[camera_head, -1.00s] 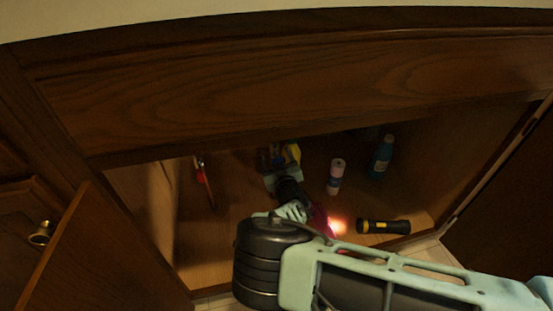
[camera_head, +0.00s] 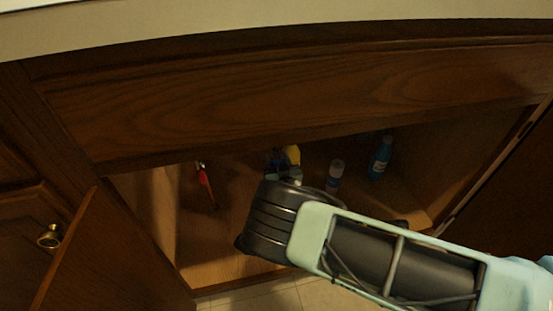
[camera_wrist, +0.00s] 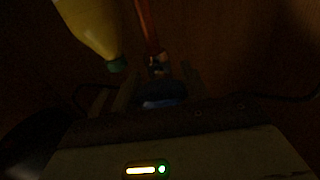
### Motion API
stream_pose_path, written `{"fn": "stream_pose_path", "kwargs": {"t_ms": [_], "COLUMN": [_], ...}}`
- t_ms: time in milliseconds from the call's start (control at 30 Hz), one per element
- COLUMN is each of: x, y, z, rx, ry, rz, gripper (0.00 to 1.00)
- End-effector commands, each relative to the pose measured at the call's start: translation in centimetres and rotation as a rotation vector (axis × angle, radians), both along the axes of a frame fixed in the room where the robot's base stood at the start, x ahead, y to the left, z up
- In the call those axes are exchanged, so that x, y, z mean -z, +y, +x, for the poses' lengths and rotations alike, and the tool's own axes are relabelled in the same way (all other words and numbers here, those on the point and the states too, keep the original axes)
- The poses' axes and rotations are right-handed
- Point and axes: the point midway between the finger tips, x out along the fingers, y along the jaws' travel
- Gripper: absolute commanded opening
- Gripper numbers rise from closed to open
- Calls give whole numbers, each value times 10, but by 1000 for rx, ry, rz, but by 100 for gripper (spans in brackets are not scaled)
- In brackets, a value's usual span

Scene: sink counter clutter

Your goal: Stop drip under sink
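My gripper (camera_wrist: 158,82) shows dimly in the wrist view. Its two fingers look apart, with a small metallic part (camera_wrist: 158,64) of a reddish rod-like thing seen between or beyond them; contact cannot be told. A thin red-handled thing (camera_head: 204,177) leans at the cabinet's left back. I cannot tell whether it is the same reddish thing. No drip or water shows, and no valve can be made out clearly.
A yellow bottle with a green cap (camera_wrist: 92,22) is close at the upper left in the wrist view. A pale bottle (camera_head: 335,174) and a teal bottle (camera_head: 381,158) stand at the cabinet's right back. The open left door (camera_head: 105,250) and top frame (camera_head: 280,95) bound the opening.

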Motion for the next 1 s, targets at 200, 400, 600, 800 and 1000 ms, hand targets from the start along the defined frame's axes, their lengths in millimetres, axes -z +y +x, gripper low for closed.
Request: {"fn": "stream_pose_path", "kwargs": {"t_ms": [200,400,600,800,1000], "x": [0,0,-3,-3,-2], "y": [0,0,-7,-20,-33], "z": [0,-2,-25,-70,-115], "rx": [-1,0,1,0,-1], "ry": [0,0,3,3,4], "rz": [1,0,-1,-2,-2], "gripper": [67,67,67,67,67]}}
